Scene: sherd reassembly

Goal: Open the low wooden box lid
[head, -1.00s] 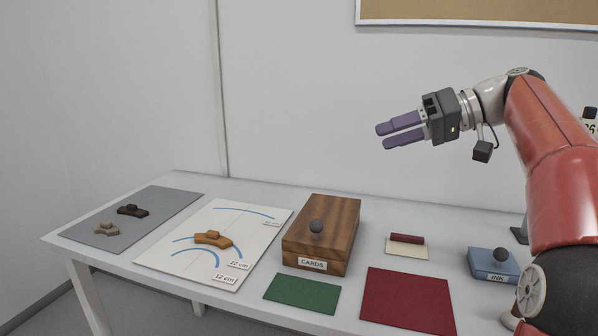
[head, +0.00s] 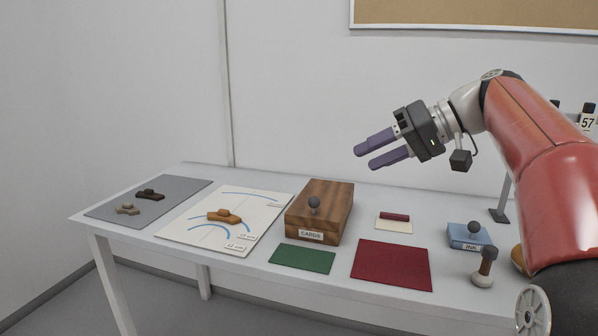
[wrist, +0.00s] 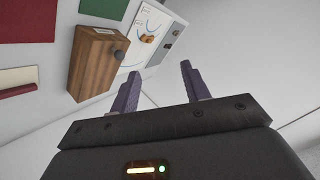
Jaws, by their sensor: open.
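The low wooden box (head: 333,207) stands on the table with its lid closed. A dark round knob (head: 314,203) sits on the lid, and a CARDS label (head: 311,236) is on its front. The box also shows in the wrist view (wrist: 92,65), with its knob (wrist: 119,54) at the right side. My gripper (head: 362,156) is open and empty, in the air above and to the right of the box. Its two purple fingers show apart in the wrist view (wrist: 160,80).
Left of the box lie a white sheet with blue arcs (head: 262,202) and a grey mat (head: 178,194) with sherds. A green mat (head: 302,259) and a red mat (head: 391,266) lie in front. A blue INK box (head: 457,243) and a stamp (head: 484,270) stand right.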

